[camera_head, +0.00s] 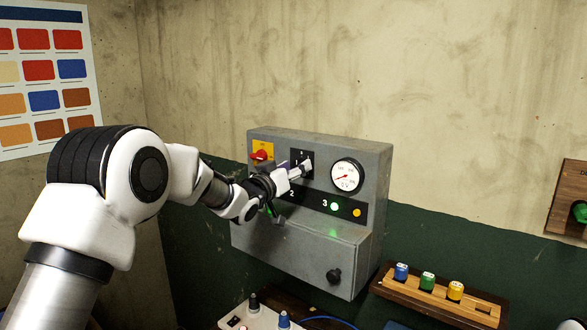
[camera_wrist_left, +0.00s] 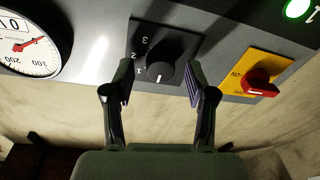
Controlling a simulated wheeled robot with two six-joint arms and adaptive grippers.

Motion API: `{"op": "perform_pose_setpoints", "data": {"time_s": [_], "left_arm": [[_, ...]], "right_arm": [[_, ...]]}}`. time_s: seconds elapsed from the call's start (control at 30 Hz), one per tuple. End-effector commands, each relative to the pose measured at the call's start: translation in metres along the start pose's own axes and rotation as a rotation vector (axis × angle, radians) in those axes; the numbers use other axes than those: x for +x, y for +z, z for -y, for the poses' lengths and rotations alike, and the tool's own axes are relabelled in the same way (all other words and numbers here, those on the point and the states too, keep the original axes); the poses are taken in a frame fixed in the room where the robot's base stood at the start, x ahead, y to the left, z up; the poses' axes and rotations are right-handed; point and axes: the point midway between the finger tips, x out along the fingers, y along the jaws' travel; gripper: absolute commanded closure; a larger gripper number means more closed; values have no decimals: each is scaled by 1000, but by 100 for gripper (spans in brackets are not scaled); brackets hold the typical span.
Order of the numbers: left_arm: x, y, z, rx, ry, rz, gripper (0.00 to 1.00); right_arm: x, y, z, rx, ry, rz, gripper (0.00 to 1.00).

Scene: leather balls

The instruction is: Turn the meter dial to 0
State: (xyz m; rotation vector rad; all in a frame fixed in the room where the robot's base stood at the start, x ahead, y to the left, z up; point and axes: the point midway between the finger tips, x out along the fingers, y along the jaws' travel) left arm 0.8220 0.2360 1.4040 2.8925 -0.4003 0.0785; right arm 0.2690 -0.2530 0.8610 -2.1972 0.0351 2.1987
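The meter dial is a black round knob (camera_wrist_left: 160,70) with a white mark on a dark plate (camera_wrist_left: 140,33) lettered 1, 2 and 3, seen upside down in the left wrist view. The white mark points toward the bottom of that view, beside the 1. My left gripper (camera_wrist_left: 159,84) is open, with one finger on each side of the knob; I cannot tell if they touch it. In the head view my left gripper (camera_head: 299,169) reaches the dark plate (camera_head: 305,155) and hides most of the knob.
A wooden rack (camera_head: 440,296) with coloured plugs stands to the right.

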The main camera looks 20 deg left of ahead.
Motion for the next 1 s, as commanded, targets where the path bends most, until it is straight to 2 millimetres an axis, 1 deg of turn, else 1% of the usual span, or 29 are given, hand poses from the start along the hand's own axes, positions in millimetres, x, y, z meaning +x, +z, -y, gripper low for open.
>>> {"op": "perform_pose_setpoints", "data": {"time_s": [0.13,0.23,0.27,0.5,0.63,0.77,1.0], "left_arm": [[-5,1,0,-1,-1,3,44],[-19,1,0,-1,-1,3,44],[-25,0,0,-2,-1,3,44],[-87,0,0,-4,-1,1,44],[-110,0,1,-3,-1,0,44],[-119,0,0,0,0,0,44],[-119,1,0,0,0,1,44]], "right_arm": [[0,0,0,0,0,0,60],[0,0,0,0,0,0,60],[0,0,0,0,0,0,60],[0,0,0,0,0,0,60],[0,0,0,0,0,0,60],[0,0,0,0,0,0,60],[0,0,0,0,0,0,60]]}}
